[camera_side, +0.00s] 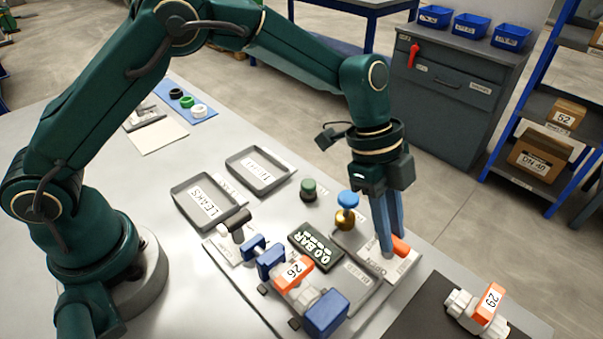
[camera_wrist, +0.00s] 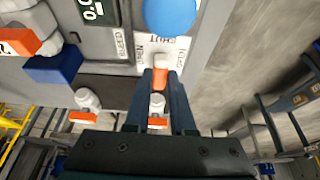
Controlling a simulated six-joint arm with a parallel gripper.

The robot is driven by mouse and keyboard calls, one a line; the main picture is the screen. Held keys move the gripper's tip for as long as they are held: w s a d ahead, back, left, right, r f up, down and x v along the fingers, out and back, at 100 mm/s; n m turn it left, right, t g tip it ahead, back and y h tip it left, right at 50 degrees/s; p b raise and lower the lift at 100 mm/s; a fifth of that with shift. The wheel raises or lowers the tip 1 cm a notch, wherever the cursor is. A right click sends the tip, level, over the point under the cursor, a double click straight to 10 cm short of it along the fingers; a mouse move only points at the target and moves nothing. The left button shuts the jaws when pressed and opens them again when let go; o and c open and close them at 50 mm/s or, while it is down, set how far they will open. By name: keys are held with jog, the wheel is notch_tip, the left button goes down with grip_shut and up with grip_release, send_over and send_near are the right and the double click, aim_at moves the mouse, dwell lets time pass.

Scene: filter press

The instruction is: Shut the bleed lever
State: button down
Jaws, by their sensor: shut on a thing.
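The bleed lever has an orange grip (camera_side: 401,246) and stands at the right end of the press plate. In the wrist view the orange grip (camera_wrist: 160,80) sits between my fingertips, below a white plate (camera_wrist: 165,52) lettered SHUT and OPEN. My gripper (camera_side: 392,243) points down with its blue fingers shut on the lever; in the wrist view it also shows (camera_wrist: 162,88). The fingers hide part of the lever, so its exact angle is hard to tell.
Beside the lever are a blue knob (camera_side: 348,199) on a brass base and a 0.0 BAR display (camera_side: 315,246). A cartridge tagged 26 (camera_side: 295,272) lies clamped at the front. A part tagged 29 (camera_side: 489,303) lies on a dark mat. Trays (camera_side: 180,208) stand behind left.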

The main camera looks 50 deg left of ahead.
jog(key=shift+a+f, duration=0.1)
jog(key=shift+a, duration=0.05)
jog(key=c, duration=0.8)
grip_release()
jog(key=shift+o, duration=0.2)
jog(key=shift+v, duration=2.55)
